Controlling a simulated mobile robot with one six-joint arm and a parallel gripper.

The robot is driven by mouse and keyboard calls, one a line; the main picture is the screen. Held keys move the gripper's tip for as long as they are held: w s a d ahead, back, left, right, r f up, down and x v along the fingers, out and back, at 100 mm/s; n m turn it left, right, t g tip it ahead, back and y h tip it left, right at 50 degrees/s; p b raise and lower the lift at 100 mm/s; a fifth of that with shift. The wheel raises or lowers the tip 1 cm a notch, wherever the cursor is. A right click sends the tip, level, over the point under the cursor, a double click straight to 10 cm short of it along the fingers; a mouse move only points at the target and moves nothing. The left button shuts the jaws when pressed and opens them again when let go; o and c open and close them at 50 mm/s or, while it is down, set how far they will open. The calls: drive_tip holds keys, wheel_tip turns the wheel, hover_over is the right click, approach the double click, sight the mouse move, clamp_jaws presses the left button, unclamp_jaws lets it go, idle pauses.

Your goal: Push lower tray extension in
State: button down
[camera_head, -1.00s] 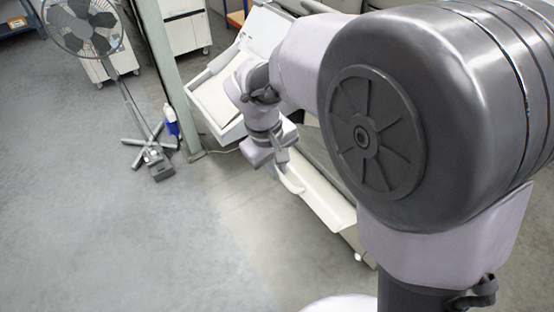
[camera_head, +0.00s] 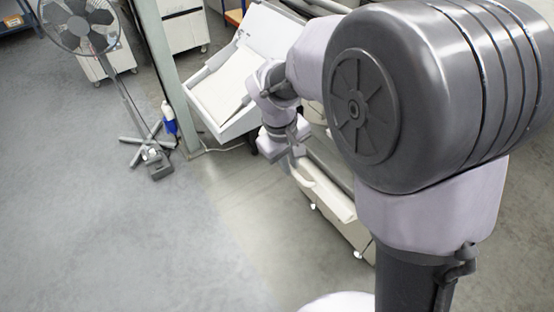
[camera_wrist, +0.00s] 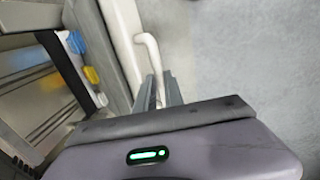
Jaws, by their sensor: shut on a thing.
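The lower tray extension is a pale cream panel (camera_head: 333,200) low on the side of the machine, seen in the head view right of my gripper (camera_head: 296,160). Its looped white handle (camera_head: 300,178) shows just below the gripper. In the wrist view the handle (camera_wrist: 150,45) runs down between the two dark fingers of my gripper (camera_wrist: 159,92), which are shut on it. The tray's pale edge (camera_wrist: 122,40) lies left of the handle. My arm hides much of the machine and the tray's far side in the head view.
A tilted white upper tray (camera_head: 228,92) juts out beyond my gripper. A green post (camera_head: 165,60), a standing fan (camera_head: 130,95) and a blue-and-white bottle (camera_head: 169,118) are at left. Blue (camera_wrist: 76,43) and yellow (camera_wrist: 91,75) parts show inside the machine. The floor (camera_head: 130,240) at front left is clear.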

sight(310, 163)
drive_tip(key=w+d+f, duration=0.1)
drive_tip(key=d, duration=0.1)
drive_tip(key=w+d+f, duration=0.1)
drive_tip(key=f, duration=0.1)
drive_tip(key=w+d+f+b, duration=0.1)
drive_tip(key=d+f, duration=0.1)
drive_tip(key=shift+w+d, duration=0.35)
drive_tip(key=shift+w, duration=0.05)
drive_tip(key=c, duration=1.8)
unclamp_jaws()
drive_tip(key=o, duration=0.3)
drive_tip(key=shift+w+d, duration=0.1)
drive_tip(key=shift+d, duration=0.05)
drive_tip(key=shift+o, duration=0.2)
wheel_tip(310, 163, up, 17)
drive_tip(key=s+a+p, duration=0.2)
drive_tip(key=a+p, duration=0.1)
drive_tip(key=p, duration=0.2)
